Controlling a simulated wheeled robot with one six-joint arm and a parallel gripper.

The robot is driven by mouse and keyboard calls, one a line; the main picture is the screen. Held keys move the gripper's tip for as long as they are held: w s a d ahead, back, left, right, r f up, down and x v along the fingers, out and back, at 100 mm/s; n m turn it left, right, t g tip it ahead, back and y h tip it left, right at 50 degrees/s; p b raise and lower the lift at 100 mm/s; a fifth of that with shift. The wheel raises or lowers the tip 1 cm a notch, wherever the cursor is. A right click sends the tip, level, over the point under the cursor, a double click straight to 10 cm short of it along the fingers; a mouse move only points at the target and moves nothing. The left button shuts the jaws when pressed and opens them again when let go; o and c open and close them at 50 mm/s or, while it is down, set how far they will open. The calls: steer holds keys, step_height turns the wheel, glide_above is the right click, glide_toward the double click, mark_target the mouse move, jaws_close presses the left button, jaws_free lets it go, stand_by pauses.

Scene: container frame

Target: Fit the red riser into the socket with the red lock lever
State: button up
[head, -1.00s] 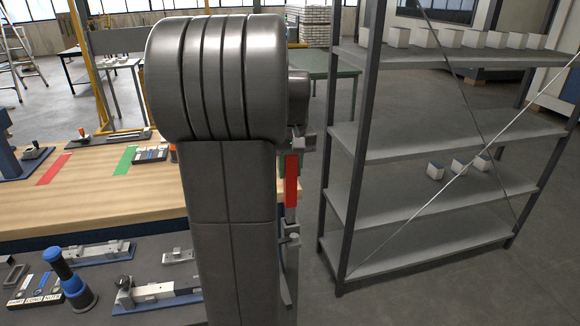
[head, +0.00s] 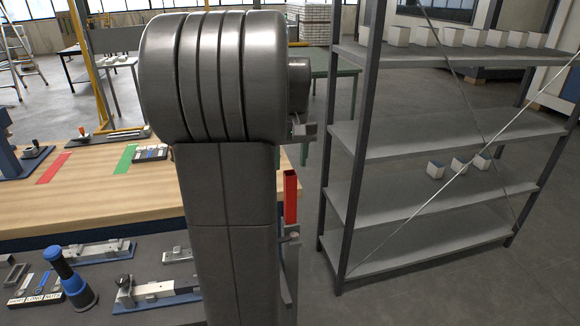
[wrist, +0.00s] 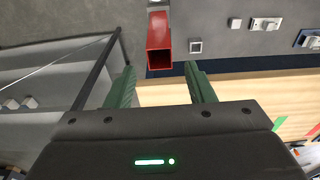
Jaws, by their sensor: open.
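The red riser (head: 290,198) is a square red tube standing upright just right of my arm in the head view. A grey fitting (head: 291,238) shows by its lower end. My arm hides part of this area, so I cannot tell how deep the riser sits. In the wrist view I look onto the riser's open top end (wrist: 159,40). My gripper (wrist: 160,75) is open, its two green fingers apart with nothing held between them. In the head view only a part of it (head: 304,131) shows, above the riser. I cannot make out the red lock lever.
The wooden bench (head: 90,200) with red and green strips lies left of my arm. A dark surface in front holds a blue-black knobbed tool (head: 68,277) and metal fixtures on blue plates (head: 157,295). A grey shelf rack (head: 430,205) stands close on the right.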

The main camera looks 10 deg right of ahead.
mark_target(290, 172)
step_height(290, 172, up, 10)
steer(key=s, duration=0.1)
steer(key=shift+s, duration=0.15)
steer(key=f, duration=0.4)
steer(key=w+f, duration=0.1)
steer(key=f, duration=0.8)
steer(key=shift+w+f, duration=0.2)
steer(key=shift+w, duration=0.05)
steer(key=shift+r, duration=0.5)
